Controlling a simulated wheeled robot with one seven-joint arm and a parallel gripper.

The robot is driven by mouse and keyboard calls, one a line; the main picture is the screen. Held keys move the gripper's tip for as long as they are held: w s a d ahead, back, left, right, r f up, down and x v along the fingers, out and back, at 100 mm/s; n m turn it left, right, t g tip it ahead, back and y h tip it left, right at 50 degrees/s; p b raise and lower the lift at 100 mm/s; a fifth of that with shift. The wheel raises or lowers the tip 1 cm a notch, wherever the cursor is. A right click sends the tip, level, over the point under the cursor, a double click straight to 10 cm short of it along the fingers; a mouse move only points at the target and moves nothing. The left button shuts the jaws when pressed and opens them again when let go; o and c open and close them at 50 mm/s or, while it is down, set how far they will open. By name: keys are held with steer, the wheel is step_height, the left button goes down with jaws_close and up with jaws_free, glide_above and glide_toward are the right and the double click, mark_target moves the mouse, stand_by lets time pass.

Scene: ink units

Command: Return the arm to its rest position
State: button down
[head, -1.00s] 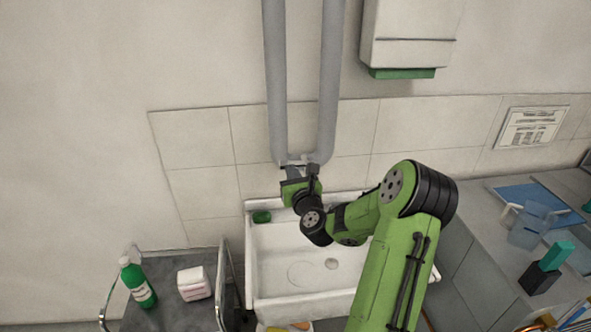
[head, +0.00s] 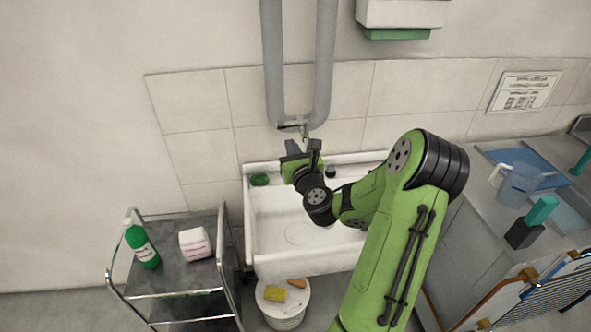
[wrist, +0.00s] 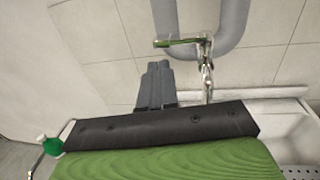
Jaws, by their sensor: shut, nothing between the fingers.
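My green and black arm reaches up from the bottom right of the head view. My gripper (head: 303,147) is above the back left part of the white sink (head: 262,255), below the grey pipes. In the wrist view my gripper (wrist: 157,66) has its grey fingers together with nothing between them. A tap with a green lever (wrist: 178,41) is just beyond the fingertips in the wrist view, to their upper right. The fingers appear apart from it. In the head view my gripper partly covers the tap area.
A trolley (head: 170,285) at left carries a green bottle (head: 141,243) and a white-pink pack (head: 194,243). A white bucket (head: 283,312) holding a yellow sponge (head: 275,294) stands before the sink. The right counter holds a clear jug (head: 517,185) and a dark block (head: 523,233).

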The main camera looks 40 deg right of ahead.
steer(key=a+b+v, duration=0.1)
steer(key=b+v, duration=0.1)
steer(key=v, duration=0.4)
steer(key=shift+b, duration=0.4)
steer(key=shift+a+r, duration=0.1)
steer(key=shift+a, duration=0.15)
